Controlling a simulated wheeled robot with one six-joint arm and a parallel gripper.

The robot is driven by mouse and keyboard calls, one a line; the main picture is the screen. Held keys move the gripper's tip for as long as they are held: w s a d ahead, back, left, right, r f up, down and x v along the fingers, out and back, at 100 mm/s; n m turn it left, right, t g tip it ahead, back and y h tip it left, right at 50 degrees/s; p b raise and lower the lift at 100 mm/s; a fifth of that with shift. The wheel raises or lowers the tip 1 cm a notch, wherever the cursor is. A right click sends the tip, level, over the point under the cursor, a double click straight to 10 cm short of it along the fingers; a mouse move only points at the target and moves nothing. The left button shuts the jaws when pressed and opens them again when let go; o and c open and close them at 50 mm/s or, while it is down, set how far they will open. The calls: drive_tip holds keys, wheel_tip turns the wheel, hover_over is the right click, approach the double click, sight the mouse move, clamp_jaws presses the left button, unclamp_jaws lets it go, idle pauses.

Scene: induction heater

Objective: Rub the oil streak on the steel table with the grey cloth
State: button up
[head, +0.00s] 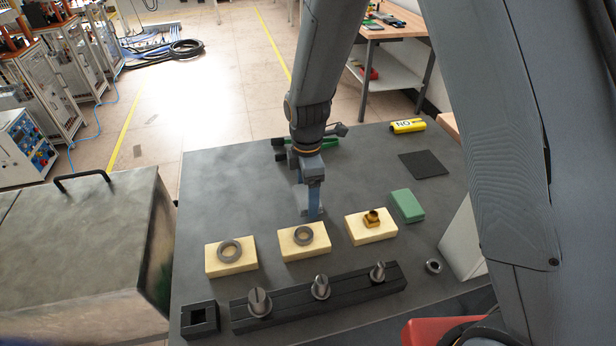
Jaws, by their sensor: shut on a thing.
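My gripper (309,182) points down over the middle of the steel table (225,180), just behind the middle yellow block. It is shut on a narrow blue-grey piece (314,203), which looks like the grey cloth seen edge-on. Its lower end is close to the table top; I cannot tell whether it touches. No oil streak stands out on the table; the top shows only cloudy lighter and darker patches, and part of it is hidden behind my arm and gripper.
Yellow blocks with rings (231,254) and a brass part (372,219) stand in front of the gripper. A green block (406,206), dark square mat (423,164), yellow cylinder (408,126) and green-handled tool (325,145) lie around. The table's left rear is clear.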

sight(294, 209)
drive_tip(key=shift+f, duration=0.8)
drive_tip(key=shift+s+a, duration=0.25)
drive_tip(key=shift+a, duration=0.95)
drive_tip(key=shift+c, duration=0.4)
drive_tip(key=shift+s+a+r+b, duration=0.1)
drive_tip(key=shift+a+b, duration=0.1)
drive_tip(key=shift+a, duration=0.2)
drive_tip(key=shift+s+a+b, duration=0.1)
drive_tip(key=shift+a+b, duration=0.05)
drive_tip(key=shift+a, duration=0.2)
drive_tip(key=shift+s+d, duration=0.1)
drive_tip(key=d, duration=0.2)
drive_tip(key=w+d, duration=0.1)
drive_tip(key=d, duration=0.1)
drive_tip(key=shift+w, duration=0.1)
drive_tip(key=shift+a+r+p, duration=0.15)
drive_tip(key=shift+r+p, duration=2.55)
drive_tip(key=shift+r, duration=1.35)
